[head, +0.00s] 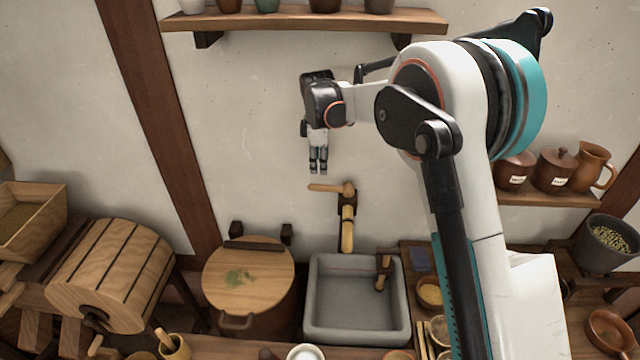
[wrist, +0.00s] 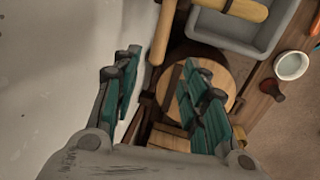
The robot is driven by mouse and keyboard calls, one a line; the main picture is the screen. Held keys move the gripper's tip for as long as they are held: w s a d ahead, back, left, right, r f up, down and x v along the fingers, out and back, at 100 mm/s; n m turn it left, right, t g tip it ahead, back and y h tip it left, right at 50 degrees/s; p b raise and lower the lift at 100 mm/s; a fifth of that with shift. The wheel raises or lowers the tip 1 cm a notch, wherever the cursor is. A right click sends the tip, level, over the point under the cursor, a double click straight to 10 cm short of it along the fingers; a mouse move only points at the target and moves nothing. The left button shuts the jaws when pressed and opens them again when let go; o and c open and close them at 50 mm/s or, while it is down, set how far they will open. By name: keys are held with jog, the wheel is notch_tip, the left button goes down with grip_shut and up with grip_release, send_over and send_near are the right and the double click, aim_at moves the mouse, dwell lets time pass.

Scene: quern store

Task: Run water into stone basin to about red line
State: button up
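The grey stone basin (head: 312,318) stands by the wall, and its corner shows in the wrist view (wrist: 262,42). A wooden tap (head: 347,232) on the wall above has a spout pointing down toward the basin and a handle (head: 325,188) reaching left. In the wrist view the handle (wrist: 163,35) lies beyond my fingertips. My gripper (head: 318,168) points down just above the handle, apart from it. Its fingers are spread with nothing between them (wrist: 163,62). No stream shows at the spout.
A wooden peg-like piece (head: 383,270) stands at the basin's right side. A round-lidded tub (head: 248,275) stands left of the basin, with a slatted wooden drum (head: 112,270) farther left. A shelf (head: 300,18) with pots is above. The wall around my gripper is clear.

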aim_at(320, 185)
jog(key=f, duration=0.4)
jog(key=w+f, duration=0.1)
jog(key=f, duration=0.3)
jog(key=w+f, duration=0.1)
jog(key=f, duration=0.2)
jog(key=shift+w+f, duration=0.2)
jog(key=shift+f, duration=0.2)
jog(key=shift+d, duration=0.1)
jog(key=shift+c, duration=0.2)
grip_shut()
